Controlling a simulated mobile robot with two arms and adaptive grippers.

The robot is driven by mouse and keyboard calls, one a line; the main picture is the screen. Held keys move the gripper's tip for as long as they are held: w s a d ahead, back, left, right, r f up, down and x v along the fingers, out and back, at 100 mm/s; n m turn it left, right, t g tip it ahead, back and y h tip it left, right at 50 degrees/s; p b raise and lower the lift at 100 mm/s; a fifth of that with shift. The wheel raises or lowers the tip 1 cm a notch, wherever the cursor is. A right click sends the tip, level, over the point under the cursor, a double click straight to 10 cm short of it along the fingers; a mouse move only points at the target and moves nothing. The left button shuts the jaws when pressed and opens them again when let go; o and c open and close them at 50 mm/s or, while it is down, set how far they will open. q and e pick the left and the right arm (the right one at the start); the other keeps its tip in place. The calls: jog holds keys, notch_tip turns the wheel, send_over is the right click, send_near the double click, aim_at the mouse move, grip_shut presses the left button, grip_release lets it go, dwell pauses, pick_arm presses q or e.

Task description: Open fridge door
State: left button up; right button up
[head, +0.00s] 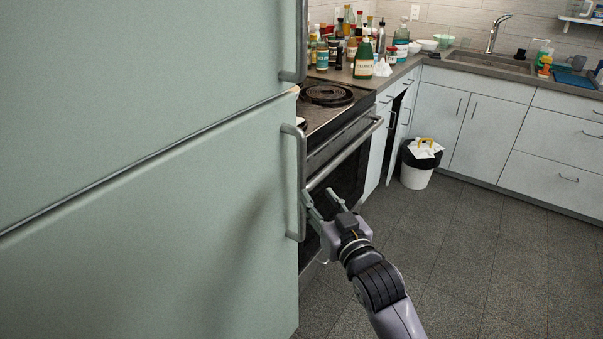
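The pale green fridge fills the left of the head view, with an upper door (130,70) and a lower door (150,240) split by a slanting seam. Both doors look closed. The lower door has a long vertical metal handle (300,180) at its right edge. The upper door's handle (298,45) is partly cut off at the top. My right gripper (319,195) is open and empty just right of the lower handle's lower half. One finger is beside or against the handle; I cannot tell whether they touch. My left gripper is not in view.
A coil stove (328,94) with an oven handle (345,155) stands just beyond the fridge, close behind my gripper. Counters with bottles (363,60) and a sink (490,62) line the back. A white bin (416,172) stands by the cabinets. The grey floor (460,250) at right is clear.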

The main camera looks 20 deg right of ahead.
aim_at(303, 176)
jog(key=w, duration=0.7)
jog(key=w+a, duration=0.1)
jog(key=w, duration=0.3)
jog(key=shift+w, duration=0.15)
jog(key=shift+d, duration=0.1)
jog(key=shift+c, duration=0.3)
grip_shut()
